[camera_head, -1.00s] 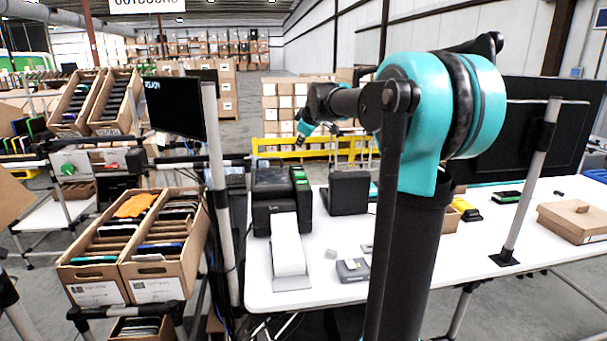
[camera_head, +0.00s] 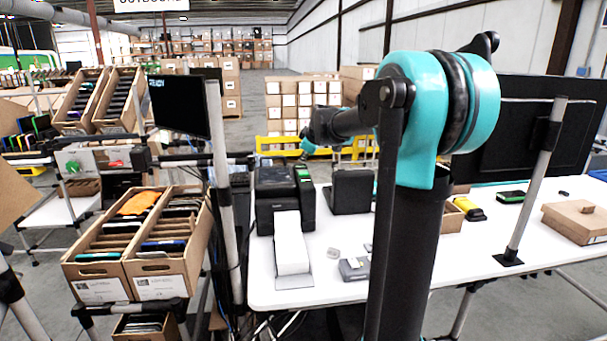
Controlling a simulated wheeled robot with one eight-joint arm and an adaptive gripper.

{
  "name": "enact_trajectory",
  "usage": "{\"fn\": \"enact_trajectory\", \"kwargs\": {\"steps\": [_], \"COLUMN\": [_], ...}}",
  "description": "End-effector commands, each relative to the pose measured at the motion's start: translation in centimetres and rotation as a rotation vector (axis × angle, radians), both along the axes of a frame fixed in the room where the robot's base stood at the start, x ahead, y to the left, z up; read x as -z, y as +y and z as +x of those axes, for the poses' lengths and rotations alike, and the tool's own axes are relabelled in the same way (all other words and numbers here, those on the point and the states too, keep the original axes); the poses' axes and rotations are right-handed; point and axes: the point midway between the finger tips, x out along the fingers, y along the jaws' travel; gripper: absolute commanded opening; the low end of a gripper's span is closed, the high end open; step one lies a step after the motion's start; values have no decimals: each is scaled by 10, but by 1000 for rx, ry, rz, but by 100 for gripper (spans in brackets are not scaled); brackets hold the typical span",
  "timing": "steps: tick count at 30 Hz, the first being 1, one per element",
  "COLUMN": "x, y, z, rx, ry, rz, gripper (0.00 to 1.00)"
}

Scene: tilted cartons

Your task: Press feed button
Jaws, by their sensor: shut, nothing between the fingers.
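The black label printer (camera_head: 278,200) stands at the left end of the white table. A strip of white label paper hangs from its front. Small green marks show on its right top side, but I cannot make out the feed button itself. My gripper (camera_head: 304,157) points down just above the rear right of the printer's top. It is small and dark here, shut and empty. I cannot tell whether its tips touch the printer.
A black box-shaped device (camera_head: 352,191) stands just right of the printer. A small grey device (camera_head: 354,268) lies in front. A monitor (camera_head: 180,106) on a pole is to the left, above tilted cartons (camera_head: 100,289). A flat brown box (camera_head: 577,220) lies at the right.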

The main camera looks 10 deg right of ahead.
Motion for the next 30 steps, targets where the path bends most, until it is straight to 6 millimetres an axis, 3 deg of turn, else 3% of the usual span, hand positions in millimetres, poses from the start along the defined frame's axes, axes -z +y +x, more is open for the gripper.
{"fn": "enact_trajectory", "kwargs": {"steps": [9,30], "x": [22,23], "y": [0,0], "z": [0,0], "rx": [0,0], "ry": [0,0], "rz": [0,0], "gripper": [0,0]}}
